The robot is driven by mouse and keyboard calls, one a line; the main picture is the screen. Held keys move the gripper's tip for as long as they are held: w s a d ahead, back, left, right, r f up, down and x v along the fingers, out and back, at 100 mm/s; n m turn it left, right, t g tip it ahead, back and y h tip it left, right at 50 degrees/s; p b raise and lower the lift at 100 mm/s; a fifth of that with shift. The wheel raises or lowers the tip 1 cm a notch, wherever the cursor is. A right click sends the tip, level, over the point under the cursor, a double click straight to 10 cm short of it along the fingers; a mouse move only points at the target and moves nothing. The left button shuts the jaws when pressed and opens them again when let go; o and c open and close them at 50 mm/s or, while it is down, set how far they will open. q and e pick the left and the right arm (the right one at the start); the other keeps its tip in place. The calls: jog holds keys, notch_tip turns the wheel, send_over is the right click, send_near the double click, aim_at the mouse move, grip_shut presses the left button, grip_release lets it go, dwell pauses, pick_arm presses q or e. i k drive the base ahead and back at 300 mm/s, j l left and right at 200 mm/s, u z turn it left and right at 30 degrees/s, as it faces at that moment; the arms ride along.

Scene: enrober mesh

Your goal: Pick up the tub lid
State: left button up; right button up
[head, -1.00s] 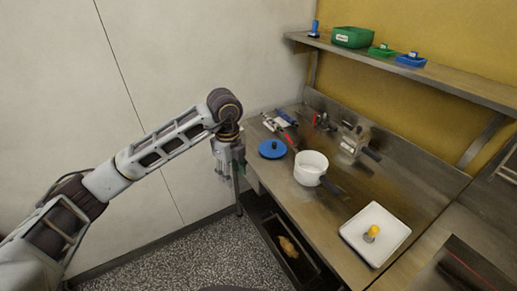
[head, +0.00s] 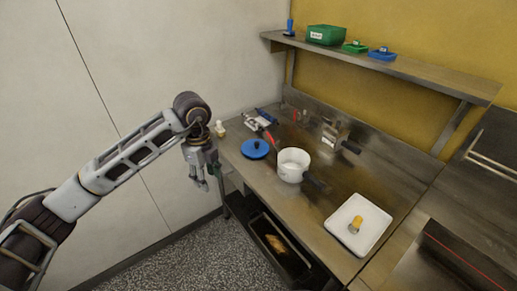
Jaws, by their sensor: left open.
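The likely tub lid is a round blue lid (head: 255,149) with a dark knob, lying flat on the steel counter (head: 300,210) near its left end. A white tub-like pot (head: 292,165) with a dark handle stands just right of it. My left gripper (head: 204,187) hangs fingers down, open and empty, off the counter's left front edge. It is left of the blue lid and apart from it. My right gripper is not in view.
Tools (head: 262,120) lie behind the lid. A shelf (head: 400,68) above holds a green box (head: 326,35) and small green and blue items. A dark bin (head: 277,245) is below the counter.

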aim_at(255, 148)
jog(key=i+j+z, duration=0.3)
jog(key=i+j, duration=0.2)
jog(key=i+j+z, duration=0.3)
jog(key=i+j, duration=0.15)
jog(key=j, duration=0.25)
